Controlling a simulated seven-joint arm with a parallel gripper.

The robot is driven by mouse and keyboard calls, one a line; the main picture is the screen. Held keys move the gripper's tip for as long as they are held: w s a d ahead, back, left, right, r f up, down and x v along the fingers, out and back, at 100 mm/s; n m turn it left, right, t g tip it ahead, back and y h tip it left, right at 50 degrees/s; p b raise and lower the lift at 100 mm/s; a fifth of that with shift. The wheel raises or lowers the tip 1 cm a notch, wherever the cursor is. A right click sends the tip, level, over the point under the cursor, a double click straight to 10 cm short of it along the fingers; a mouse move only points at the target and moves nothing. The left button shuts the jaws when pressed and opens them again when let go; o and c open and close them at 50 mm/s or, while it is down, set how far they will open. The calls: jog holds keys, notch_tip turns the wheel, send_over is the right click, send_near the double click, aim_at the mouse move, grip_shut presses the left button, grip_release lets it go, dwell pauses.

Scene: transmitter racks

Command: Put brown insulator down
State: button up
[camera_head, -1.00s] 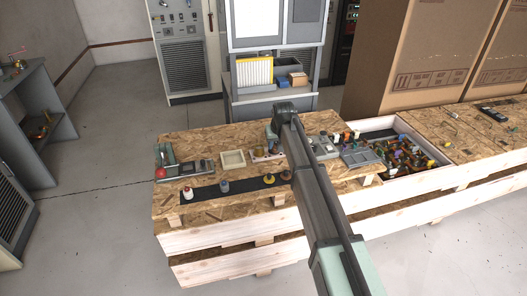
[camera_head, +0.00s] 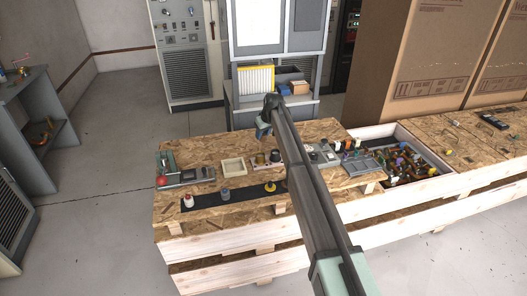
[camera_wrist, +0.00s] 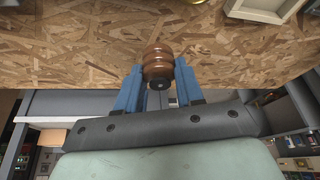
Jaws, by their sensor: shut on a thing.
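The brown insulator (camera_wrist: 157,62) is a ribbed, glossy brown piece with a dark end, seen in the wrist view. My gripper (camera_wrist: 159,73) is shut on it, with one blue finger on each side. In the head view my gripper (camera_head: 263,127) is at the far edge of the wooden bench top (camera_head: 205,149), and the held insulator cannot be made out there.
A cream square tray (camera_head: 233,167) stands on the bench left of my arm. A dark strip (camera_head: 240,194) at the front carries a few small parts. A crate (camera_head: 379,130) of mixed parts is at right. Bare board lies around the tray's far side.

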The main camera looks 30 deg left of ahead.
jog(key=shift+f, duration=3.9)
jog(key=o, duration=1.1)
jog(key=shift+f, duration=0.15)
jog(key=shift+c, duration=0.2)
jog(key=v, duration=1.1)
jog(key=shift+r, duration=0.25)
jog(key=shift+s+d+r, duration=0.1)
jog(key=shift+d+r, duration=0.1)
jog(key=shift+r, duration=0.15)
jog(key=shift+c, duration=1.1)
